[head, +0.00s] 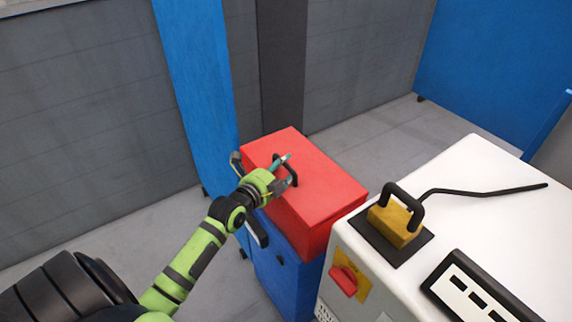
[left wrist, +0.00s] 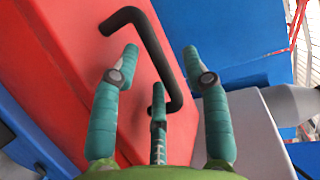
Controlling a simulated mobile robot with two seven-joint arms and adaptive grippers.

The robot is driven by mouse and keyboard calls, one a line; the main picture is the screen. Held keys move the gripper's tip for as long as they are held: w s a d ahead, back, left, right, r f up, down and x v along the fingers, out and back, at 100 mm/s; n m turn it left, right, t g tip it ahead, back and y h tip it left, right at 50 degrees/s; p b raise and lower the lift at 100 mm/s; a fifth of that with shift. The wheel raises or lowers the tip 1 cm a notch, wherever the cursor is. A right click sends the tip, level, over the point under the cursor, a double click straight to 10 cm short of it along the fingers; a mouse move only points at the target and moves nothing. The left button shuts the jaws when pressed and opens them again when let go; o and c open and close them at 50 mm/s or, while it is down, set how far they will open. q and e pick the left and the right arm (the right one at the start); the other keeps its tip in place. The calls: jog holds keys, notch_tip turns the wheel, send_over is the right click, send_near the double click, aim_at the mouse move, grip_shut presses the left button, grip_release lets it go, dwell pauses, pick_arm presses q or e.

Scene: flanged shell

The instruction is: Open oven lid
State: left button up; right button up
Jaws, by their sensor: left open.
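The red oven lid (head: 325,190) sits shut on top of a blue base (head: 280,275) in the middle of the head view. A black bar handle (head: 290,172) stands on the lid. My left gripper (head: 284,171) is open at this handle. In the left wrist view the handle (left wrist: 152,45) runs across between the spread teal fingers of the gripper (left wrist: 161,62), over the red lid surface (left wrist: 75,70). I cannot tell whether any finger touches it. My right gripper is not in view.
A white machine (head: 490,185) stands close to the right of the lid, carrying a yellow block (head: 395,222) with a black handle and a long rod. A red switch (head: 344,280) is on its side. A blue panel (head: 195,80) and grey wall stand behind and left.

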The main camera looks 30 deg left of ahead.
pick_arm(q)
jog(key=shift+w+f, duration=0.15)
jog(key=shift+w, duration=0.5)
jog(key=shift+w+f, duration=0.1)
jog(key=shift+w, duration=0.15)
jog(key=shift+s, duration=0.1)
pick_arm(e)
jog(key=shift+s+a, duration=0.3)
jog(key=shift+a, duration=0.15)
pick_arm(q)
grip_shut()
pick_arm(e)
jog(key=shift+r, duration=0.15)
